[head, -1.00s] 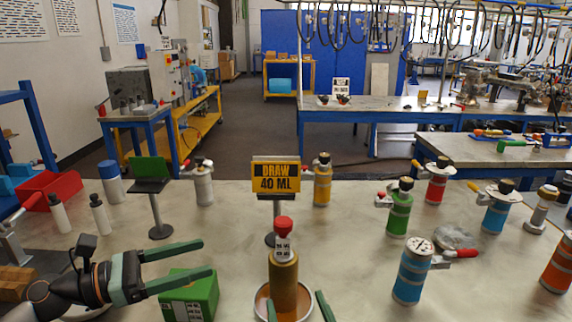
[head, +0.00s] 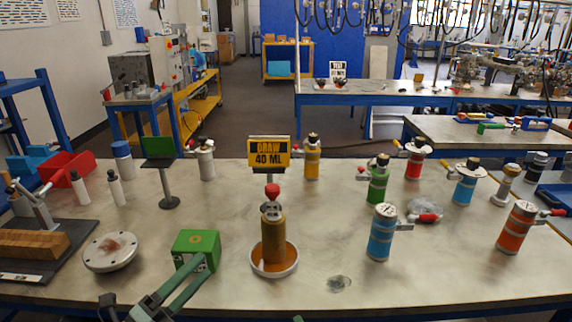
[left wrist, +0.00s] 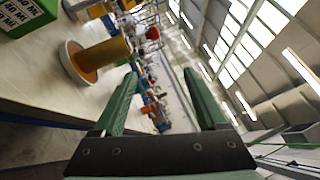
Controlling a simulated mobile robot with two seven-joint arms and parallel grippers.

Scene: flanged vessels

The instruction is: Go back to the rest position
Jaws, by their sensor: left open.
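My left gripper (head: 203,266) is low in the head view, in front of the green box (head: 197,246), with its fingers pointing up and right. In the left wrist view the fingers (left wrist: 160,78) are apart with nothing between them. The brown cylinder with a red-topped piece (head: 273,238) stands on a round orange dish (head: 275,268) to the right; it also shows in the left wrist view (left wrist: 103,55). A green tip at the bottom edge (head: 297,319) seems to belong to my right gripper; the rest is out of frame.
A yellow "DRAW 40 ML" sign (head: 269,152) stands behind the cylinder. Blue (head: 381,233), orange (head: 516,228) and green (head: 377,181) flanged vessels stand to the right. A white round flange (head: 110,252) and wooden blocks (head: 33,243) lie left. The front right of the table (head: 420,285) is mostly bare.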

